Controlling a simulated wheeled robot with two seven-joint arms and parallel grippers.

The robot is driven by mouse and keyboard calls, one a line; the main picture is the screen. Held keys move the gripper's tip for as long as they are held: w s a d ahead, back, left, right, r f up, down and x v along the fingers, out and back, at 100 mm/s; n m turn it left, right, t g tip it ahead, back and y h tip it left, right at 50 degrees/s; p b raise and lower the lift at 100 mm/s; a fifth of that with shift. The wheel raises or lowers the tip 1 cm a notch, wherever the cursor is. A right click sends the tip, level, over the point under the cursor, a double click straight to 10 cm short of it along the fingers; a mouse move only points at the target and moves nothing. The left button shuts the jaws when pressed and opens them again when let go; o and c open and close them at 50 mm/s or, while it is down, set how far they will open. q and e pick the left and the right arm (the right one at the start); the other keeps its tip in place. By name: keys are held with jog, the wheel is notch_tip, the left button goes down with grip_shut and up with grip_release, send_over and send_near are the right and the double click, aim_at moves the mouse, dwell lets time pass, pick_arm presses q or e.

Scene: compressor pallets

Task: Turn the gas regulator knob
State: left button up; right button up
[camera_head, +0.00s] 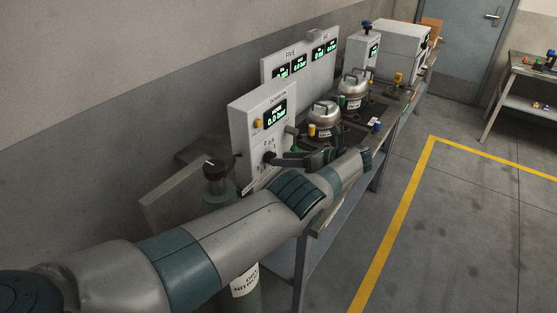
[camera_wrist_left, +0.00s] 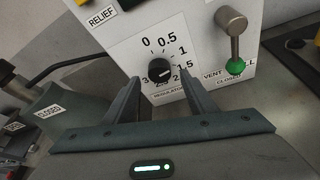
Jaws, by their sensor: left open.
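The gas regulator knob (camera_wrist_left: 159,71) is a round black knob with a light pointer mark on a white dial plate numbered from 0 upward. In the wrist view it sits between the two fingertips of my open left gripper (camera_wrist_left: 160,82), with a gap visible on each side. I cannot tell how deep the fingers reach around it. In the head view the knob (camera_head: 268,157) is low on the front of the white control box (camera_head: 250,125), whose display reads 0.0 bar.
A lever with a green ball end (camera_wrist_left: 235,66) is right of the dial, by the vent label. A gas cylinder (camera_head: 216,190) stands left of the bench. Silver pots (camera_head: 323,114) sit farther along the bench.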

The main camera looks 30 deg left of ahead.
pick_arm(q)
jog(key=b+v, duration=0.6)
jog(key=v, duration=0.7)
jog(key=shift+d, duration=0.25)
jog(key=shift+r, duration=0.15)
jog(key=shift+d, duration=0.1)
